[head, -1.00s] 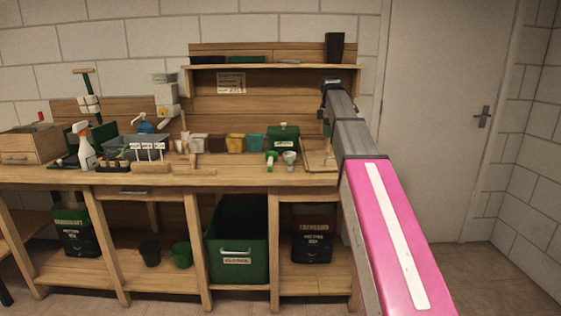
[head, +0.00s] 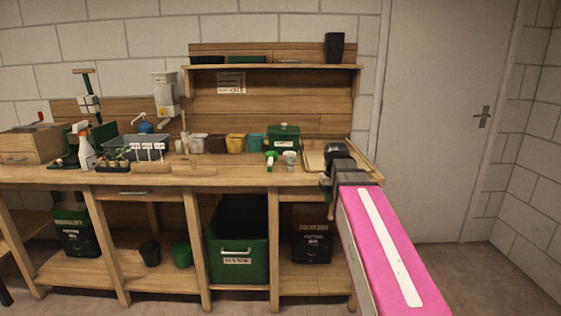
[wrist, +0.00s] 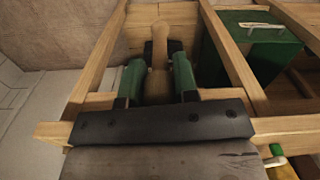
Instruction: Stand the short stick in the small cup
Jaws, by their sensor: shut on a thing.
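My gripper (wrist: 157,82) is shut on a short wooden stick (wrist: 159,55), a pale brown piece with a rounded end, between its green finger pads in the wrist view. In the head view my gripper (head: 327,186) is low at the right end of the bench, by its front edge, and a bit of the stick seems to show below it. A small pale cup (head: 290,159) stands on the bench top, up and left of my gripper and apart from it. The inside of the cup is too small to make out.
A shallow wooden tray (head: 314,155) lies to the right. Several pots line the back. A large green bin (head: 237,243) sits below the bench.

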